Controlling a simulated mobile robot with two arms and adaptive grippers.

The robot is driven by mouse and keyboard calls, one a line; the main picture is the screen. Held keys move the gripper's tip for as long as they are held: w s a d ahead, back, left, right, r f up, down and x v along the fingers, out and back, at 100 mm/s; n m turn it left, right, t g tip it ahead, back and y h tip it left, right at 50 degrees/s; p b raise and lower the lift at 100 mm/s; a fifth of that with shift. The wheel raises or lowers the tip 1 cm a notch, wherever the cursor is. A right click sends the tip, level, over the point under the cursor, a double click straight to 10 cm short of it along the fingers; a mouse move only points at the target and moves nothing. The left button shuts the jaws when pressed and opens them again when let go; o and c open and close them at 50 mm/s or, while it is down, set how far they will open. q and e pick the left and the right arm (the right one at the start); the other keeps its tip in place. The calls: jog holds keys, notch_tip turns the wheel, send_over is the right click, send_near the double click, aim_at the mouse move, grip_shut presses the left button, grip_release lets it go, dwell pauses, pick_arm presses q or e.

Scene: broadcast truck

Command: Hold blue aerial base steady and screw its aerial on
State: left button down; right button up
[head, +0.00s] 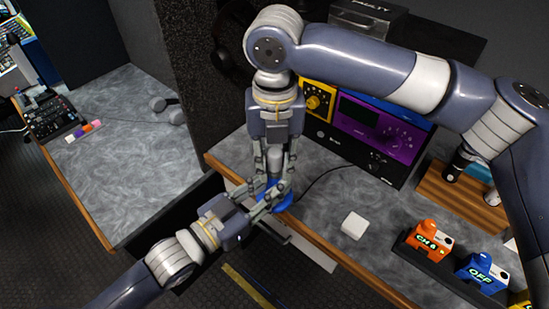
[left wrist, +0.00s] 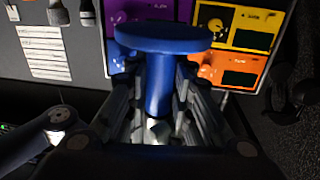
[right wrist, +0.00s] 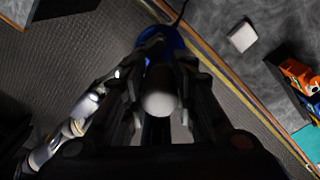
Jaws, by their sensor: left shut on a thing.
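The blue aerial base (head: 270,186) is held near the desk's front edge. In the left wrist view it shows as a round disc (left wrist: 165,38) with a thick stem. My left gripper (head: 262,205) is shut on the stem; it also shows in the left wrist view (left wrist: 160,95). My right gripper (head: 274,168) points down from above, its fingers on both sides of a pale, round-ended cylinder, apparently the aerial (right wrist: 160,92). I cannot tell whether those fingers touch it. The join between aerial and base is hidden by the fingers.
The desk (head: 325,205) carries a small white block (head: 354,225), an orange pack (head: 427,235) and a blue pack (head: 482,270) in a dark holder. A purple device (head: 380,140) stands behind. A wooden stand (head: 460,195) is at the right. A dark cable runs across the desk.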

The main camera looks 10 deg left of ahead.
grip_shut()
